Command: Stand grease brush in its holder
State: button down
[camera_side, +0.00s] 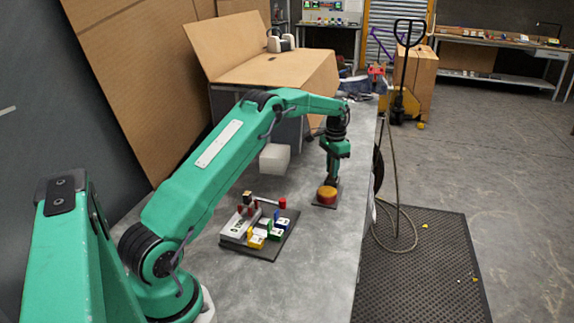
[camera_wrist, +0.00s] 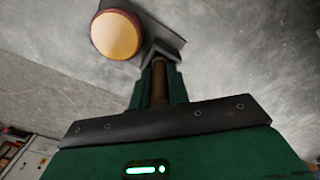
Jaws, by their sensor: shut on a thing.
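In the side view my gripper (camera_side: 332,172) points down, close over or beside a round orange-yellow thing on a dark plate (camera_side: 318,203). In the wrist view my gripper's fingers (camera_wrist: 158,66) are shut on a narrow brown piece (camera_wrist: 158,84), which looks like the grease brush's handle. The brush's lower end is hidden. A grey block with dark holes (camera_side: 237,226) stands on a dark board at the centre; it may be the holder, but I cannot tell for certain.
The round orange-yellow thing (camera_wrist: 117,35) is left of my fingertips in the wrist view. The dark board (camera_side: 262,253) also carries several coloured blocks and a red-ended rod (camera_side: 269,201). A pale box (camera_side: 274,158) and an open cardboard box (camera_side: 265,68) are behind. The bench front is clear.

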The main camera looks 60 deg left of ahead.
jog(key=shift+f, duration=0.15)
jog(key=c, duration=1.3)
grip_release()
jog(key=shift+c, duration=0.2)
notch_tip(320, 180, up, 12)
jog(key=shift+f, duration=0.1)
jog(key=shift+r, duration=0.3)
